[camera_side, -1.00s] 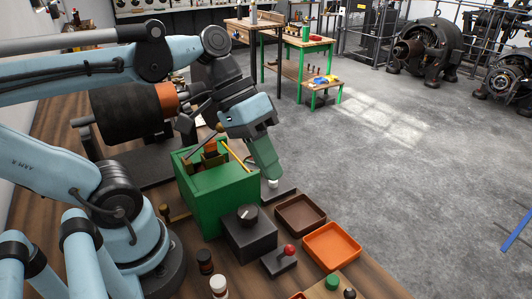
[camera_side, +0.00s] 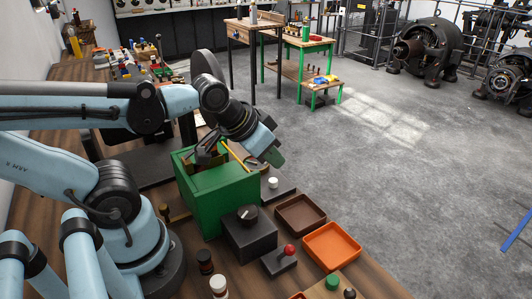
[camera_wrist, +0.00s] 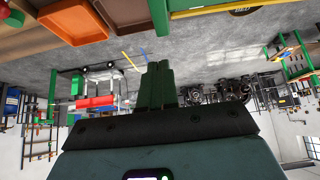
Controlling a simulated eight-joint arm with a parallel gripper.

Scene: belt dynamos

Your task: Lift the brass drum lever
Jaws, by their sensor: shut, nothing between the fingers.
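My gripper (camera_side: 273,157) is above and to the right of the green box (camera_side: 215,205), with its green fingers tilted outward to the right. In the wrist view my gripper (camera_wrist: 160,85) has its fingers together and nothing between them. The inside of the box is partly hidden by my wrist.
A black box with a dial (camera_side: 248,232) and a red-knobbed lever (camera_side: 289,250) stand in front of the green box. A white-knobbed switch (camera_side: 273,183) sits to its right. A brown tray (camera_side: 300,213) and an orange tray (camera_side: 332,245) lie further right. A yellow rod (camera_side: 236,153) leans at the box's top.

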